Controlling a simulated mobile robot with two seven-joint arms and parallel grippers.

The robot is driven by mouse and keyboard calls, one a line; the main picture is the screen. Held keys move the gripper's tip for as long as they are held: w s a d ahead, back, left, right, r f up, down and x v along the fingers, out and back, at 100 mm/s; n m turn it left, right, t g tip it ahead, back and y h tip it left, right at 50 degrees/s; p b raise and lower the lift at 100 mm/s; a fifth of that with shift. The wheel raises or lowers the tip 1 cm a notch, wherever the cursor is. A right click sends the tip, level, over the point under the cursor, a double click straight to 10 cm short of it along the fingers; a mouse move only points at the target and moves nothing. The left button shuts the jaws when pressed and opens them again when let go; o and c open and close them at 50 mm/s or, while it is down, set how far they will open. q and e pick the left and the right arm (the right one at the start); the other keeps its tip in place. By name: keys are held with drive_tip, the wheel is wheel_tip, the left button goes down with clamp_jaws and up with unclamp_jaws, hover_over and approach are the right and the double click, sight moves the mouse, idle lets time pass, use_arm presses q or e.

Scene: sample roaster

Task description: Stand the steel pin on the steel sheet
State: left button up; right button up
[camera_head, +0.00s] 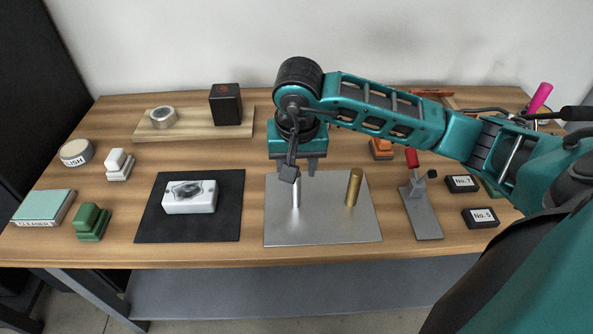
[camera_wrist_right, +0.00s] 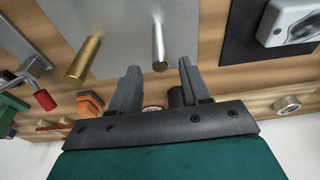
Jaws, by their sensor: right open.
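The steel pin (camera_head: 296,193) stands upright on the left part of the steel sheet (camera_head: 320,228). A thicker brass pin (camera_head: 354,188) stands on the same sheet to its right. My right gripper (camera_head: 298,170) is above the steel pin, pointing down, with its jaws open. In the right wrist view, the steel pin (camera_wrist_right: 158,45) has its near end just beyond the gap between the open fingertips (camera_wrist_right: 159,68), and no finger visibly touches it. The brass pin (camera_wrist_right: 84,58) is off to the left there. My left gripper is not in view.
A black mat (camera_head: 155,225) with a white device (camera_head: 190,197) lies left of the sheet. A grey stand with a red handle (camera_head: 422,210) and black number blocks (camera_head: 480,218) are to the right. A wooden board (camera_head: 190,131) is behind. The sheet's front is clear.

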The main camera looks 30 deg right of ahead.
drive_tip(key=v, duration=0.8)
drive_tip(key=shift+p, duration=0.45)
drive_tip(key=shift+s, duration=0.15)
